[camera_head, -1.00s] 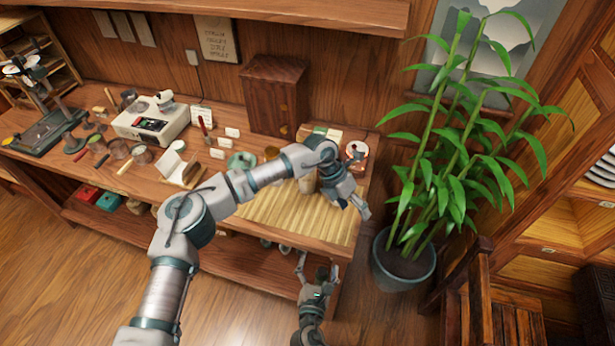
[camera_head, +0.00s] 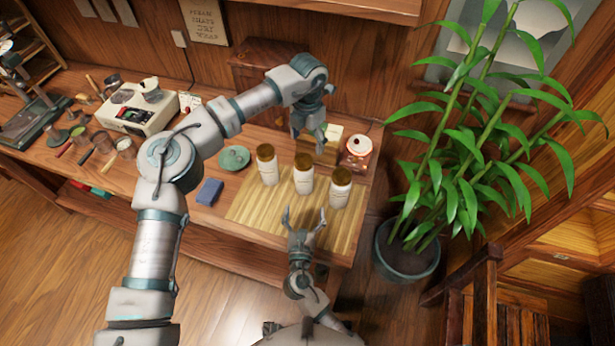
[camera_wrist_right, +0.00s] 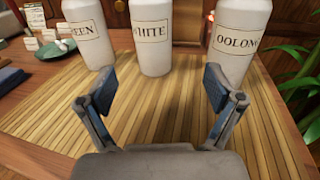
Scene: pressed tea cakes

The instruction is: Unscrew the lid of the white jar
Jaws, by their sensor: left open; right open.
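Three white jars with brown lids stand upright in a row on a bamboo mat (camera_head: 250,207). The middle one is the white jar (camera_head: 303,183), labelled WHITE in the right wrist view (camera_wrist_right: 151,50); its brown lid (camera_head: 304,160) is on it. The GREEN jar (camera_head: 267,172) and OOLONG jar (camera_head: 340,193) flank it. My left gripper (camera_head: 309,138) is open and empty, hanging above and behind the white jar, fingers down. My right gripper (camera_head: 304,213) is open in front of the white jar, pointing at it, also in the right wrist view (camera_wrist_right: 160,88). Neither touches it.
A white-and-red pot (camera_head: 358,147) stands behind right. A wooden cabinet (camera_head: 255,60) is at the back, a potted bamboo (camera_head: 406,245) beside the table. The front of the mat is clear.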

